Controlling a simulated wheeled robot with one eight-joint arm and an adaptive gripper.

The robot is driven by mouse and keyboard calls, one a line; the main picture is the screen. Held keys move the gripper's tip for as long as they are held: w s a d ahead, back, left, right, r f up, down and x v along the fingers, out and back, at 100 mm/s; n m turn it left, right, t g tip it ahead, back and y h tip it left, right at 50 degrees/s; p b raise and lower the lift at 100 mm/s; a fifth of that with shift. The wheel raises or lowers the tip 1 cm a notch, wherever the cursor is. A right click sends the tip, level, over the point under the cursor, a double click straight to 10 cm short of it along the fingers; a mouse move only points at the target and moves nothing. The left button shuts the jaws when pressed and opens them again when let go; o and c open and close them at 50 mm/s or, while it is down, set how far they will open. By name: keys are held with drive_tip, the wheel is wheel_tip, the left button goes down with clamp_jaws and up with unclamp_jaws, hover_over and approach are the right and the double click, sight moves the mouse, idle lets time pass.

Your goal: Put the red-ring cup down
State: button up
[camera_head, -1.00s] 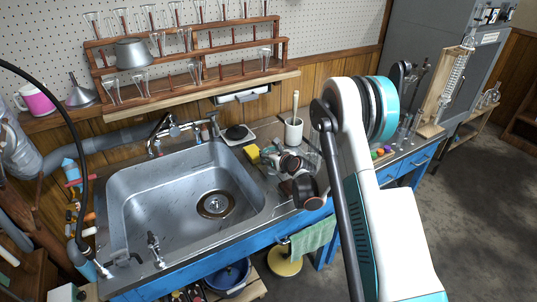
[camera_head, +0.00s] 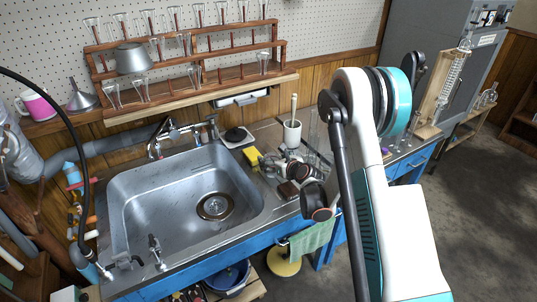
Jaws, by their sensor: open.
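A steel sink (camera_head: 127,200) fills the left of the counter. A wooden glass rack (camera_head: 200,85) hangs above. A green towel (camera_head: 312,238) hangs in front.

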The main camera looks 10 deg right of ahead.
drive_tip(key=b+v, duration=0.1)
drive_tip(key=v, duration=0.5)
wheel_tip(320, 180, up, 20)
drive_tip(key=d+m+t+h, duration=0.15)
drive_tip(key=m+t, duration=0.25)
drive_tip(key=m, duration=0.5)
drive_tip(key=s+d+r+m+h, duration=0.6)
drive_tip(key=s+r+m, duration=0.2)
drive_tip(key=r+m, duration=0.4)
drive_tip(key=s+f+m+g+h, duration=0.1)
drive_tip(key=s+f+m+g, duration=0.15)
drive_tip(key=s+m, duration=0.4)
drive_tip(key=s+f+m+g, duration=0.1)
drive_tip(key=s+m+g, duration=0.2)
drive_tip(key=s+m, duration=0.35)
drive_tip(key=s+a+f+m+g+y, duration=0.2)
drive_tip(key=s+a+f, duration=0.2)
drive_tip(key=s, duration=0.4)
drive_tip(key=s+a+f+m+g+y, duration=0.2)
drive_tip(key=s+a+f+m, duration=0.1)
drive_tip(key=s, duration=0.6)
drive_tip(key=shift+s+a+f+y, duration=0.2)
drive_tip(key=shift+a+f+y, duration=0.2)
drive_tip(key=shift+a, duration=0.4)
